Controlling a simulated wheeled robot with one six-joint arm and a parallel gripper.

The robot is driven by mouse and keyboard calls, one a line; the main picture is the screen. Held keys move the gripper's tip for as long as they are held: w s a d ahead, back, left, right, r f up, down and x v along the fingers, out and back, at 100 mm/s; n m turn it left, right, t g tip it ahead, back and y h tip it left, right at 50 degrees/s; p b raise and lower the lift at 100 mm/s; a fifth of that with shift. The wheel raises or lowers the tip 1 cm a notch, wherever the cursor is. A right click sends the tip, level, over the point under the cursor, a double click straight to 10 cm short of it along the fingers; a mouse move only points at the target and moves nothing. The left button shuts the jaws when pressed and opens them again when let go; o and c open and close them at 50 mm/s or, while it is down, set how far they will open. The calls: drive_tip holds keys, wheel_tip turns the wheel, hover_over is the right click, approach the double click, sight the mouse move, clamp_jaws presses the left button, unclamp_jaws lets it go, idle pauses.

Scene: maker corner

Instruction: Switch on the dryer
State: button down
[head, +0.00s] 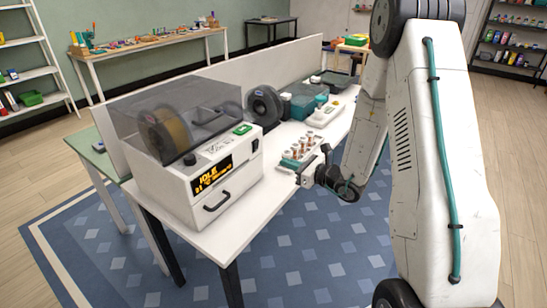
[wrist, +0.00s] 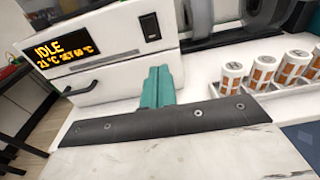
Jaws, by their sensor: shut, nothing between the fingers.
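The dryer (head: 215,205) is a white box with a smoky clear lid over a spool, at the near left end of the white table. Its display (head: 212,173) glows orange and reads IDLE; in the wrist view the display (wrist: 62,50) also shows 21 °C and a set value of 60 °C. A black rocker switch (wrist: 150,27) sits on the front panel, right of the display. A green button (head: 242,129) is on top. My gripper (head: 301,178) is right of the dryer, apart from it. In the wrist view its teal fingers (wrist: 158,78) are together and empty, below the switch.
A tray (head: 302,153) of several white and orange jars stands right of the dryer, close behind my gripper. A dark spool (head: 265,105) and teal bin (head: 303,100) stand farther along. A low white partition (head: 225,80) backs the table. The table front beside the dryer is clear.

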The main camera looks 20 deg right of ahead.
drive_tip(key=shift+s+d+f, duration=0.1)
drive_tip(key=shift+s+d, duration=0.2)
drive_tip(key=shift+s, duration=0.45)
drive_tip(key=shift+s+d+f, duration=0.1)
drive_tip(key=shift+s+d, duration=0.25)
drive_tip(key=shift+s, duration=0.35)
drive_tip(key=shift+s+d+f, duration=0.1)
drive_tip(key=shift+s+d, duration=0.2)
drive_tip(key=shift+s, duration=0.45)
drive_tip(key=s+a+r+n+g+y, duration=0.2)
drive_tip(key=s+a+r+n+g, duration=0.2)
drive_tip(key=s+a+n+g, duration=0.35)
drive_tip(key=s+a+r+n+g+y, duration=0.1)
drive_tip(key=s+a+r+n+g, duration=0.35)
drive_tip(key=s+n+g, duration=0.5)
drive_tip(key=s+d+r+n+t+h, duration=0.4)
drive_tip(key=s+r+n+h, duration=0.8)
drive_tip(key=s, duration=0.2)
drive_tip(key=shift+s+d+r+n, duration=0.15)
drive_tip(key=shift+s+r+n, duration=0.1)
drive_tip(key=shift+r+n, duration=0.1)
